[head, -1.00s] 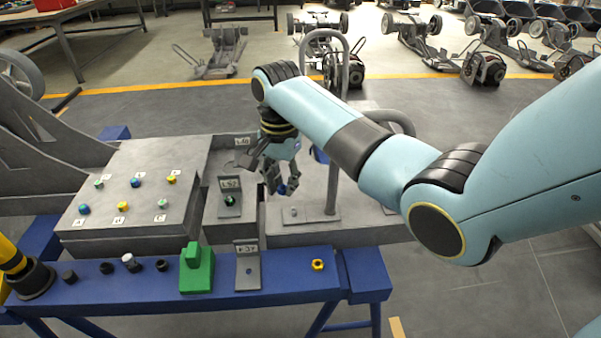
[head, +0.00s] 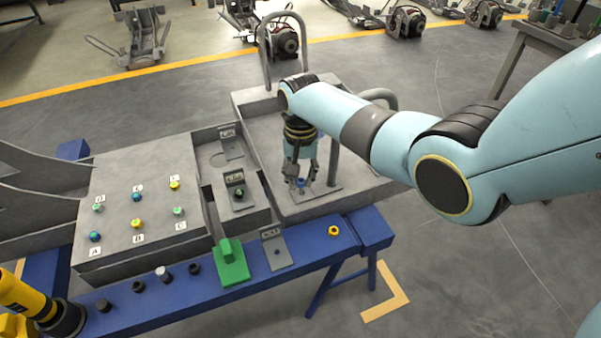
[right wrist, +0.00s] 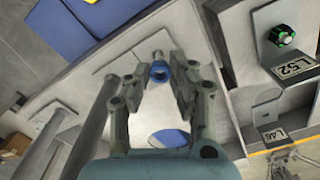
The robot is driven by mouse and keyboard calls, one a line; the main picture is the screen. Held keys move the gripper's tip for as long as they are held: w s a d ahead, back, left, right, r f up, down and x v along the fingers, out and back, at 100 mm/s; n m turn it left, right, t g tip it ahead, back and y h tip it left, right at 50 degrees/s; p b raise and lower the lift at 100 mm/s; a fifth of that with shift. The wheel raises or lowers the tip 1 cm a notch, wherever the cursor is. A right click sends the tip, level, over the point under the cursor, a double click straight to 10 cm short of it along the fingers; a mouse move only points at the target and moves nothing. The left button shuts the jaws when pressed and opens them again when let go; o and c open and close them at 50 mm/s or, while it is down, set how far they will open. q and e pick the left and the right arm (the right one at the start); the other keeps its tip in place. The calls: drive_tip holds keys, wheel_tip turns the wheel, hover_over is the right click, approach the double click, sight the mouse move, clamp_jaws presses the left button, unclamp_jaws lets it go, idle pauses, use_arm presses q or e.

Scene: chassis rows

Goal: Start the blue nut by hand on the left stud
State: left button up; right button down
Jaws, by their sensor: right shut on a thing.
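My right gripper (head: 301,183) is shut on a small blue nut (head: 303,182), low over a grey plate (head: 322,194) in the chassis tray. In the right wrist view the blue nut (right wrist: 158,73) sits between the fingertips of the right gripper (right wrist: 160,78). A silvery stud tip (right wrist: 158,55) shows right beside the nut in that view. I cannot tell whether the nut is on the stud's thread. The fingers hide part of the plate in the head view. My left gripper is not in view.
A grey block (head: 137,205) carries several coloured nuts at lettered labels. A green block (head: 231,266) and a yellow nut (head: 334,230) lie on the blue beam (head: 300,247). An upright grey bar (head: 333,158) stands close beside the gripper. A green nut (right wrist: 282,36) is by the L52 label.

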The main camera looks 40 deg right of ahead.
drive_tip(key=shift+f+n+b, duration=0.2)
drive_tip(key=shift+n+b, duration=0.15)
drive_tip(key=shift+n, duration=0.65)
use_arm(q)
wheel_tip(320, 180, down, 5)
drive_tip(key=b, duration=0.3)
use_arm(e)
drive_tip(key=n, duration=0.5)
drive_tip(key=n+p, duration=0.1)
drive_tip(key=r+n+p, duration=0.1)
drive_tip(key=n, duration=0.1)
drive_tip(key=shift+n+p, duration=0.65)
drive_tip(key=shift+n, duration=0.85)
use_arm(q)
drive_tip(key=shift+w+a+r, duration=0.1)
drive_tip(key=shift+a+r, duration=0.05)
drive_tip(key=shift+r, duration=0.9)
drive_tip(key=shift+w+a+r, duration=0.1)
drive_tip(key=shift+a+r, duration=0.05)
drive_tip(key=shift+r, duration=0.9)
use_arm(e)
drive_tip(key=shift+f+n, duration=0.15)
drive_tip(key=shift+n, duration=0.75)
use_arm(q)
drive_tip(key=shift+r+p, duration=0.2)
drive_tip(key=shift+p, duration=0.15)
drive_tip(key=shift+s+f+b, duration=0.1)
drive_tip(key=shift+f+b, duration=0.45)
use_arm(e)
drive_tip(key=shift+f, duration=1.2)
